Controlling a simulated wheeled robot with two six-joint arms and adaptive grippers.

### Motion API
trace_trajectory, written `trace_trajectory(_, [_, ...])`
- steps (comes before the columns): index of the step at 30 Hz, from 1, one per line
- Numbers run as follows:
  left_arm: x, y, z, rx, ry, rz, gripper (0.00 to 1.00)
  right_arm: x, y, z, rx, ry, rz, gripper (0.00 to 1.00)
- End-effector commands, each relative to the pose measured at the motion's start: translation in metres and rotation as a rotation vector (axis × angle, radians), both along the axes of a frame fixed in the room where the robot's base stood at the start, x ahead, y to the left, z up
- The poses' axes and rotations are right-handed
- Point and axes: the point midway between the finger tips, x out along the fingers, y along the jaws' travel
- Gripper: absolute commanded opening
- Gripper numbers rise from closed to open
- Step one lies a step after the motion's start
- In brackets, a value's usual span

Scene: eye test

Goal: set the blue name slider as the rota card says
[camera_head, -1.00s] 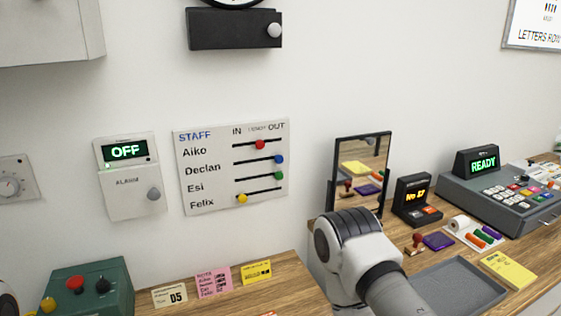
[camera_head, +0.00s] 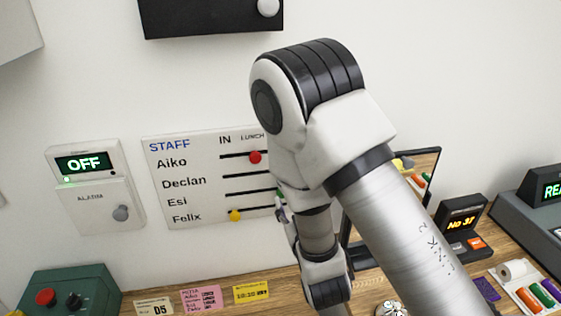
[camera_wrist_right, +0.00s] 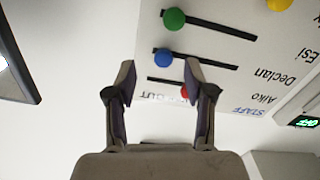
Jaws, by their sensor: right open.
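The white staff board (camera_head: 205,180) hangs on the wall, with name rows and slots between IN and OUT. My right arm hides its right part in the head view. The blue slider (camera_wrist_right: 163,57) shows in the right wrist view, where the board is upside down. It sits at the OUT end of Declan's slot. My right gripper (camera_wrist_right: 160,82) is open and empty in front of the board, with the blue slider seen between and just past its fingertips. The pink rota card (camera_head: 201,298) stands on the desk; its small print is unreadable. My left gripper is not in view.
The red slider (camera_head: 255,157) is mid-slot, partly behind a finger in the wrist view. The green slider (camera_wrist_right: 173,18) is at the OUT end, the yellow slider (camera_head: 235,215) near IN. A mirror (camera_head: 428,163) stands right of the board. An alarm box (camera_head: 95,190) hangs left.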

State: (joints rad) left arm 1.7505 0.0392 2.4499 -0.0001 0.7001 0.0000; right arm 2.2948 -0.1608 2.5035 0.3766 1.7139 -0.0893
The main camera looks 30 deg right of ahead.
Motion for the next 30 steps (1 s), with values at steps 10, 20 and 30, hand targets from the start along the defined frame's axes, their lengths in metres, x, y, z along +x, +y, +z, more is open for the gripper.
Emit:
trace_trajectory(10, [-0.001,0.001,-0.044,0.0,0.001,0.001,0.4,0.023,-0.006,0.002,0.003,-0.029,-0.001,0.53])
trace_trajectory(20, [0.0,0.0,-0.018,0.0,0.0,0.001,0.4,0.075,-0.018,0.013,0.0,-0.02,0.002,0.53])
trace_trajectory(30, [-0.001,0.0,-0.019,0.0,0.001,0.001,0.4,0.078,-0.019,0.01,-0.001,-0.019,0.002,0.32])
